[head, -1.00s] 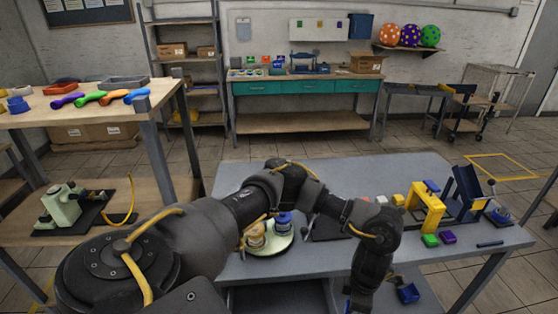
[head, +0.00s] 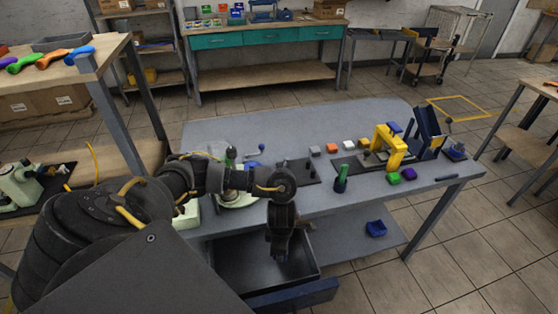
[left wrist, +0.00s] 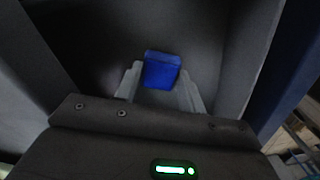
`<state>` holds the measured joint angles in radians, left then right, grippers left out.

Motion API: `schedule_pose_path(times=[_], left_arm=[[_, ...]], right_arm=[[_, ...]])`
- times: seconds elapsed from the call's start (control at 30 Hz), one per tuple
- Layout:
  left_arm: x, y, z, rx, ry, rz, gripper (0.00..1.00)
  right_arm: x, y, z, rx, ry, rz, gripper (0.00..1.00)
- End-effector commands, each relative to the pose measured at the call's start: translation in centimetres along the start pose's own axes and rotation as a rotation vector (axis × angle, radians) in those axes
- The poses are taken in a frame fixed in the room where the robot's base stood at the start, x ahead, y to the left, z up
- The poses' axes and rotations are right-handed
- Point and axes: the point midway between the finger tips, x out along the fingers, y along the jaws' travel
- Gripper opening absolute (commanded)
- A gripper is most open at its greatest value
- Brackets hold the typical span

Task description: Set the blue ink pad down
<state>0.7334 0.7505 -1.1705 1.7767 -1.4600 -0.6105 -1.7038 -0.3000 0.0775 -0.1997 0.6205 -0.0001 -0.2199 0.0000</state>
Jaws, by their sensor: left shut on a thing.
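The blue ink pad (left wrist: 161,70) is a small blue block between the two grey fingers of my left gripper (left wrist: 160,88) in the left wrist view. The gripper is shut on it. In the head view my left gripper (head: 280,252) points down over an open dark tray-like drawer (head: 232,272) with a blue front, below the worktable's front edge. The pad itself is hidden there. Dark walls surround the pad in the wrist view; I cannot tell whether it touches the drawer floor. My right gripper is not in view.
The grey worktable (head: 330,122) carries a yellow press frame (head: 392,146), a dark green upright item (head: 341,180), and green and purple blocks. A blue bin (head: 376,228) sits on the lower shelf, right of the drawer. The table's back middle is clear.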

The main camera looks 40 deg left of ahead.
Motion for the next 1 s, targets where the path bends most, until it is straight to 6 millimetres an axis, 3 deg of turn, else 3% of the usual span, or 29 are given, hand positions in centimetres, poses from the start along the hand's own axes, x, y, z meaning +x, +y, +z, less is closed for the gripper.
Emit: schedule_pose_path(times=[0.13,0.43,0.83,0.87,1.0], left_arm=[[0.2,0.0,-0.2,-0.002,0.0,0.0,0.23],[3.5,0.1,-0.7,-0.002,0.002,0.001,0.23],[4.1,0.1,-0.6,0.0,0.0,0.002,0.23],[4.1,0.1,-0.6,0.0,0.0,0.002,0.41],[3.9,0.1,-0.6,-0.001,0.0,0.002,0.59]], right_arm=[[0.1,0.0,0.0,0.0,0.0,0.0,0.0],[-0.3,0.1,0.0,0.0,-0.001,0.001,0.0],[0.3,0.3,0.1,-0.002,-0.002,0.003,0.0],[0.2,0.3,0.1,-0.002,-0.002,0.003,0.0],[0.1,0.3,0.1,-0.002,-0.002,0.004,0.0]])
